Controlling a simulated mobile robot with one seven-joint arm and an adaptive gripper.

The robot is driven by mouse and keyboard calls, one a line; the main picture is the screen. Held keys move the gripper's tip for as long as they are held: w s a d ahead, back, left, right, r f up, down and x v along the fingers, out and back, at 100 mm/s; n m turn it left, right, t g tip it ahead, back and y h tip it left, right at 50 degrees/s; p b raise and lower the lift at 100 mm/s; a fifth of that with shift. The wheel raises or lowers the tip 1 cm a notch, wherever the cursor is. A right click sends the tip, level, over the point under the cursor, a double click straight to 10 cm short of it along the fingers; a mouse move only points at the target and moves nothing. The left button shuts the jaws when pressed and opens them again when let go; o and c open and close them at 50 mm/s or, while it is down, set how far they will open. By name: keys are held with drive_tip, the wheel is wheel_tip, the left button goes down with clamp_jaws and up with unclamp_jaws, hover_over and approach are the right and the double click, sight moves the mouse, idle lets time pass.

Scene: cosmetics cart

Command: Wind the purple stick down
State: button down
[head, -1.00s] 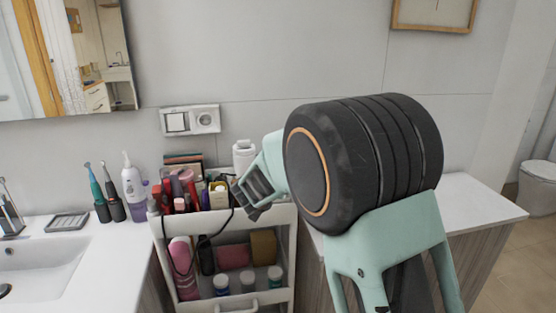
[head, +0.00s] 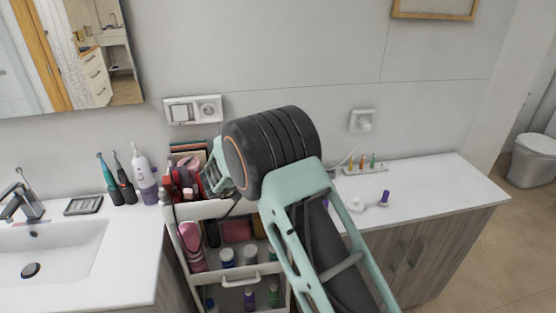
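A small upright purple item (head: 385,197), perhaps the purple stick, stands on the right counter beside a white round object; it is too small to tell whether its stick is wound up. My gripper (head: 216,180) is at the upper right of the cosmetics cart (head: 212,209), over or beside its top tray, well left of the purple item. Its fingertips are partly hidden by my wrist and small in view, so I cannot tell whether it is open or holds anything. A second purple thing, a small bottle (head: 249,298), stands in the cart's lowest visible compartment.
The right counter (head: 455,185) has bare room; a tray with several small coloured sticks (head: 365,168) and a plug with a cable (head: 362,121) are at its back. The cart's top tray is crowded. Toothbrushes (head: 116,180) and a sink (head: 55,250) are at left.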

drive_tip(key=shift+s+m+h, duration=0.1)
drive_tip(key=shift+m+h, duration=0.2)
idle(0.4)
drive_tip(key=c, duration=1.9)
unclamp_jaws()
drive_tip(key=shift+c, duration=0.2)
drive_tip(key=b, duration=0.1)
drive_tip(key=n+y+b, duration=0.1)
drive_tip(key=b, duration=0.1)
drive_tip(key=shift+f+n+t+y, duration=0.2)
drive_tip(key=shift+n+t+y, duration=0.1)
drive_tip(key=n+y+b, duration=0.1)
drive_tip(key=b, duration=0.2)
drive_tip(key=shift+t, duration=0.3)
drive_tip(key=shift+n+y+b, duration=0.4)
drive_tip(key=shift+y+b, duration=0.1)
drive_tip(key=shift+b, duration=0.55)
drive_tip(key=n+y+b, duration=0.3)
drive_tip(key=y+b, duration=0.1)
drive_tip(key=b, duration=0.9)
drive_tip(key=shift+f+n+y, duration=0.1)
drive_tip(key=shift+n+y, duration=0.2)
drive_tip(key=shift+n, duration=0.1)
drive_tip(key=n+y+b, duration=0.1)
drive_tip(key=b, duration=0.2)
